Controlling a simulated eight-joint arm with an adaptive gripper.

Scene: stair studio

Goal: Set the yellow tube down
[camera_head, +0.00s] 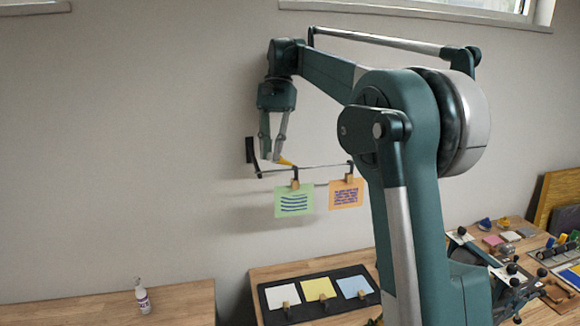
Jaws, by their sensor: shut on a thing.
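My gripper (271,157) points down near the wall, close to the left end of a thin dark rail (318,167). Its fingers are shut on the yellow tube (286,161). Only a short yellow part of the tube shows, sticking out to the right of the fingertips, just above the rail. The rest of the tube is hidden or too small to make out. I cannot tell whether the tube touches the rail.
A green note (294,202) and an orange note (346,194) hang from the rail by clips. Below, a black tray (312,284) holds white, yellow and blue notes on a wooden table. A small white bottle (142,297) stands on the otherwise clear left table (185,300).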

